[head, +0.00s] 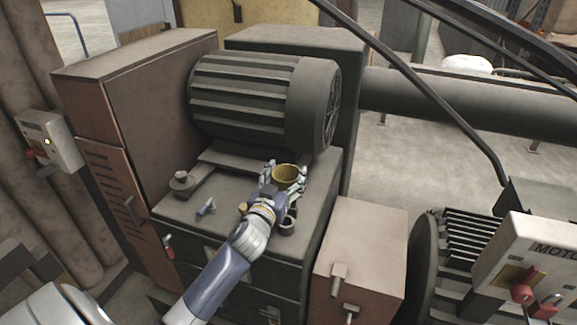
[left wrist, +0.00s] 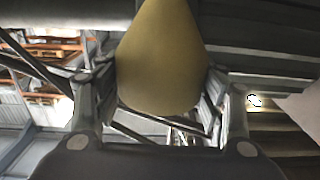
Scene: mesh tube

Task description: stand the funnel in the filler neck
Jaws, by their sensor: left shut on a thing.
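The funnel (head: 288,173) is yellow-brass with a round open mouth facing up in the head view. My left gripper (head: 284,180) is shut on it, one finger on each side, above the top of the dark machine block. In the left wrist view the funnel (left wrist: 160,60) shows as a smooth yellow cone between the two fingers (left wrist: 160,95). A short dark round neck (head: 287,226), which looks like the filler neck, stands on the block just right of my left wrist, partly hidden by it. The funnel is apart from this neck. My right gripper is not in view.
A small round capped fitting (head: 184,181) and a small bluish-grey piece (head: 206,207) are on the block's top (head: 175,208) at left. A brown box (head: 362,250) stands at right.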

